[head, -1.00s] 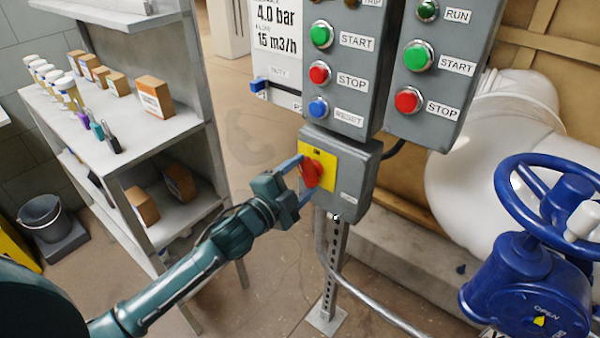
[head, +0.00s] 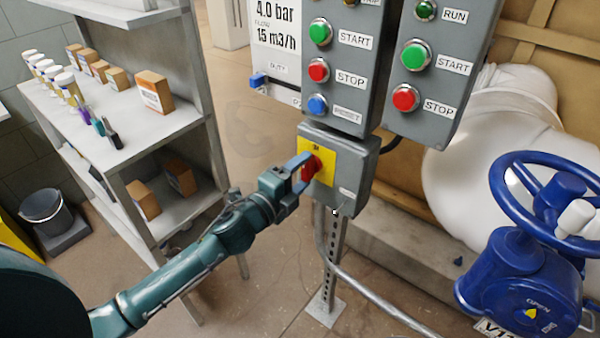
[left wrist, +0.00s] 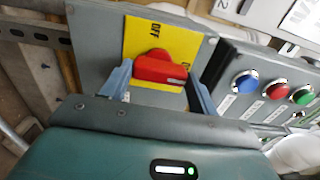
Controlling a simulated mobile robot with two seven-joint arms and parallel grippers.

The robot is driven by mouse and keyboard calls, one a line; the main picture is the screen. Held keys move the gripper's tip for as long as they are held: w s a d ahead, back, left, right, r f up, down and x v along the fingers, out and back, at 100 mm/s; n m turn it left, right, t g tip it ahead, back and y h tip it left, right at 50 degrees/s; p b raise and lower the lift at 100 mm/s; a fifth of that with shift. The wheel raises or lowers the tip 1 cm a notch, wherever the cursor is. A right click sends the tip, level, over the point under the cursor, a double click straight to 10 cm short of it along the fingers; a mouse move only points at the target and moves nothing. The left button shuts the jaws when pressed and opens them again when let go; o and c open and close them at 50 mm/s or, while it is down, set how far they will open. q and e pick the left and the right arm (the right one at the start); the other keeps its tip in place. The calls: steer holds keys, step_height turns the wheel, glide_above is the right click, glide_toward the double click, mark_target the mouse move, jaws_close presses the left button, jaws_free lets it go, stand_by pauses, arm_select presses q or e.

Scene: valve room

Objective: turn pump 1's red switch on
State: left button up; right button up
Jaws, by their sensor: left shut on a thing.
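The red rotary switch (head: 311,168) sits on a yellow plate (head: 325,164) on the front of a small grey box (head: 353,180). My left gripper (head: 306,168) reaches it from the left and is shut on the red knob. In the left wrist view the red knob (left wrist: 160,66) lies between the two blue fingers. An OFF mark shows on the yellow plate (left wrist: 141,37) there; a second mark at its right is partly hidden by the knob. The knob's exact angle is hard to tell. My right gripper is in neither view.
Grey panels with START and STOP buttons (head: 317,70) hang right above the box. A blue valve wheel (head: 500,190) and white pipe (head: 470,140) stand at the right. A shelf (head: 150,128) with bottles and cartons stands at the left.

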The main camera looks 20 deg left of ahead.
arm_select(q)
steer(key=o, duration=1)
steer(key=shift+b+v, duration=0.85)
steer(key=shift+v, duration=5.75)
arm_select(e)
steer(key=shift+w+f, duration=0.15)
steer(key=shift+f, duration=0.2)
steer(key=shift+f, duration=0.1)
arm_select(q)
steer(key=s+d+f+n+g+y+p, duration=0.1)
steer(key=s+d+f+n+g+p, duration=0.1)
steer(key=s+f+n, duration=0.2)
steer(key=s+d+f+n+g+y+p, duration=0.1)
steer(key=s+f+n, duration=0.3)
steer(key=n, duration=0.4)
steer(key=s+d+f+n+g+p, duration=0.3)
steer(key=f+n+p, duration=0.1)
steer(key=n, duration=0.3)
steer(key=shift+s+d+f+y, duration=0.3)
steer(key=shift+s+y, duration=0.1)
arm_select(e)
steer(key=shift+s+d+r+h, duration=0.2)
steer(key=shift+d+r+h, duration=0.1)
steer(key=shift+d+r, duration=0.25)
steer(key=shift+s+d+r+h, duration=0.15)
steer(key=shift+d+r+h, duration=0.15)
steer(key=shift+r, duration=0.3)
